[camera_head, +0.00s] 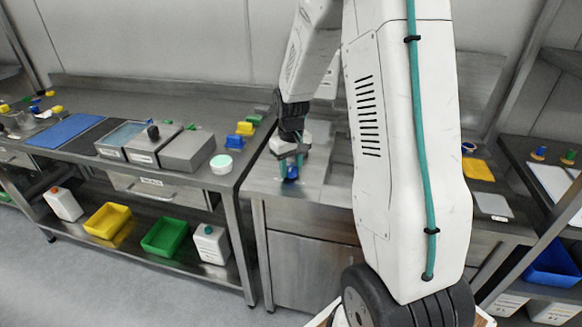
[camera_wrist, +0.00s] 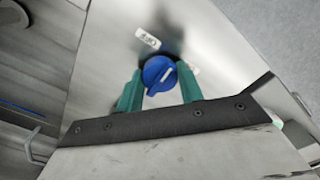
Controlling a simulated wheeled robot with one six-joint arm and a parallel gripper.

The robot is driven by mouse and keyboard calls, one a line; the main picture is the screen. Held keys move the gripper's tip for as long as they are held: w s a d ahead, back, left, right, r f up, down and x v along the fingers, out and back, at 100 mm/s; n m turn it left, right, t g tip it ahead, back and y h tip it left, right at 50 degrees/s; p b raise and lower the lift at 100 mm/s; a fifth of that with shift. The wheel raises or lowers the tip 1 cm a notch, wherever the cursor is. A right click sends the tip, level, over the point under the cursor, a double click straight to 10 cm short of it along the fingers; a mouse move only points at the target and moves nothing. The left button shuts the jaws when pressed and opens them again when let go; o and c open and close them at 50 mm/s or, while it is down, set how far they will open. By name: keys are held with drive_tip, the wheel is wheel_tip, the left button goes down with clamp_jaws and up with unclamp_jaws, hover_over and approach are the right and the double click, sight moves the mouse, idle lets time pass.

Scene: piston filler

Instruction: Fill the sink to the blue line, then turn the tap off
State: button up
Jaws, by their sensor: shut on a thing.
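A round blue tap knob (camera_wrist: 158,74) with a pale pointer mark sits on the steel sink counter (camera_wrist: 110,60). My gripper (camera_wrist: 160,92) has its two green fingers on either side of the knob and is shut on it. In the head view my gripper (camera_head: 291,163) reaches down to the counter, with a bit of the blue knob (camera_head: 292,173) showing between the fingers. The sink basin is mostly hidden behind my arm. The blue line, the water level and any flow from the tap are not visible.
A steel bench (camera_head: 80,165) stands at left with grey boxes, a blue mat (camera_head: 65,131) and a white round tub with a green top (camera_head: 221,164). Yellow (camera_head: 108,220) and green (camera_head: 165,236) bins sit on its lower shelf. Another bench stands at right.

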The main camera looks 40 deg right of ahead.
sight(291, 169)
drive_tip(key=m, duration=0.4)
drive_tip(key=shift+w+m, duration=0.1)
drive_tip(key=shift+m, duration=0.2)
drive_tip(key=m, duration=0.4)
drive_tip(key=shift+m, duration=0.3)
drive_tip(key=shift+r, duration=0.1)
drive_tip(key=o, duration=1)
drive_tip(key=shift+d, duration=0.1)
wheel_tip(291, 169, up, 8)
drive_tip(key=shift+f, duration=0.15)
